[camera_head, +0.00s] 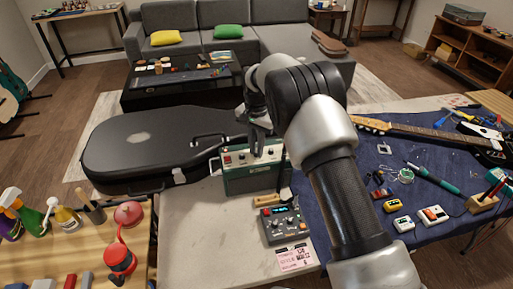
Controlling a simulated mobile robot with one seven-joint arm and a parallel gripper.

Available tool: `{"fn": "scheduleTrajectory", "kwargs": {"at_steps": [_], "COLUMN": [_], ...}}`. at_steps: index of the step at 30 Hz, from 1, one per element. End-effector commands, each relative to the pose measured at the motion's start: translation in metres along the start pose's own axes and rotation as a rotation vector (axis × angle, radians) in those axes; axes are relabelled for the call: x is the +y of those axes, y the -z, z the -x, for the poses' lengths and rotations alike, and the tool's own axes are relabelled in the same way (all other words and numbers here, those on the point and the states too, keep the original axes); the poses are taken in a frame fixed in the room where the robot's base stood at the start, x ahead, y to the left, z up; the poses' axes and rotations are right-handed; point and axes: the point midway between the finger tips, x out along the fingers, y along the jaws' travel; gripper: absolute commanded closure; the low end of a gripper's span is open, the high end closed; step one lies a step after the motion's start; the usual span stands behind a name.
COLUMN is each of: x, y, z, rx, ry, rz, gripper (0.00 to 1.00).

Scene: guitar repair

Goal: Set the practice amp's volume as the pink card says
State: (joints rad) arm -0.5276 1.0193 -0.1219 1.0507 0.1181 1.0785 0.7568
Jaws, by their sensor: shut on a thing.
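The practice amp (252,181) is a green box with a pale control panel (238,159) along its upper front. It stands on the light bench beside the black guitar case. My gripper (257,150) reaches down to the panel and is shut on a knob there; the knob is mostly hidden by the fingers. I cannot tell its setting. The pink card (296,258) lies flat at the bench's front, below a grey pedal unit. It has several printed lines, too small to read surely.
The grey pedal unit (285,225) and a wooden-handled brush (270,199) lie in front of the amp. The black guitar case (150,146) is close on the left. A blue mat (365,205) with a guitar and small tools lies right. Bare bench (205,235) shows front left.

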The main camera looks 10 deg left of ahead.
Motion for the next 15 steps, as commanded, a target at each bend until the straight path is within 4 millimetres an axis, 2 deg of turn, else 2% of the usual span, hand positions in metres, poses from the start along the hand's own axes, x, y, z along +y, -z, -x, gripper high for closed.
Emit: {"fn": "scheduleTrajectory", "kwargs": {"at_steps": [6, 15], "x": [-0.001, -0.0009], "y": [0.0005, 0.0008], "z": [0.0017, 0.0017], "rx": [0.003, 0.003], "ry": [0.002, 0.003], "rz": [-0.194, -0.397], "gripper": [1.0, 1.0]}}
